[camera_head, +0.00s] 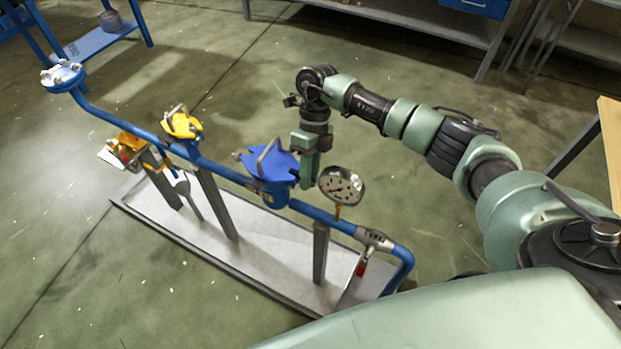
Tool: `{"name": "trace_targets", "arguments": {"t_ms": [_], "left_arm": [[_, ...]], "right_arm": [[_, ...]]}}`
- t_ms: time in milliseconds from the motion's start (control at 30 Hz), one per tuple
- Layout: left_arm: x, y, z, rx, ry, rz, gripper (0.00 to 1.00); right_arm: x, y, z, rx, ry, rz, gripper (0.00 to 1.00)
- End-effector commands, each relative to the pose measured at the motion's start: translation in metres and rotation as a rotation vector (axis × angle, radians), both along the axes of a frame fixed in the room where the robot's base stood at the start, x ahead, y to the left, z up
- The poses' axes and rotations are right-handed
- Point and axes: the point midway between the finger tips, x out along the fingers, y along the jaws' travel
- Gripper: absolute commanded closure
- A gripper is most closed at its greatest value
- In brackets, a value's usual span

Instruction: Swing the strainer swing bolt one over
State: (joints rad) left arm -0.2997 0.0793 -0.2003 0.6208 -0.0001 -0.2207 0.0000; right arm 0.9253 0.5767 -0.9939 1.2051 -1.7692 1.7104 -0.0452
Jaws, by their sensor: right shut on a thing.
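The strainer (270,192) is a blue body in the blue pipe line, with a blue lid (266,163) and a grey handle arched over it. My right gripper (307,175) points down at the right side of the lid, close against its edge. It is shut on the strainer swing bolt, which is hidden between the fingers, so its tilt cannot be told. A small lug shows at the lid's left edge. My left gripper is not in view.
A round pressure gauge (341,186) stands just right of my right gripper. A yellow-topped fitting (182,125) and a blue flange (62,76) sit further left on the pipe. Posts carry the pipe above a grey tray (262,262).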

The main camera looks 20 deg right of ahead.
Motion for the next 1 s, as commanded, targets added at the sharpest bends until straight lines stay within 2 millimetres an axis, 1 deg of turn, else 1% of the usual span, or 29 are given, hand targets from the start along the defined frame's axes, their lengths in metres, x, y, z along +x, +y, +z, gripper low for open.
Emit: {"name": "trace_targets", "arguments": {"t_ms": [33, 100, 467, 500, 533, 867, 1000], "left_arm": [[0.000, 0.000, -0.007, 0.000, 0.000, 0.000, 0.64], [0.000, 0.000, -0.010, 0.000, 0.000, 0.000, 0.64], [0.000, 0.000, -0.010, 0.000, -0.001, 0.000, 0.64], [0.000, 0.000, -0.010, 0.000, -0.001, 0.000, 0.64], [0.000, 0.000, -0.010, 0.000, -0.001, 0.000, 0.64], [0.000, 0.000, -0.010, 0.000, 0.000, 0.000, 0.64], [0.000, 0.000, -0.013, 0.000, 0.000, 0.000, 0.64]], "right_arm": [[0.003, 0.002, -0.001, -0.021, 0.021, 0.000, 1.00], [0.004, 0.002, 0.001, -0.046, 0.053, 0.000, 1.00], [0.004, 0.002, 0.005, -0.066, 0.080, 0.000, 1.00], [0.004, 0.002, 0.005, -0.066, 0.080, 0.000, 0.75], [0.004, 0.002, 0.005, -0.065, 0.079, -0.001, 0.70], [0.004, 0.002, 0.006, -0.065, 0.079, -0.001, 0.70], [0.010, -0.001, 0.017, -0.065, 0.076, -0.002, 0.70]]}}
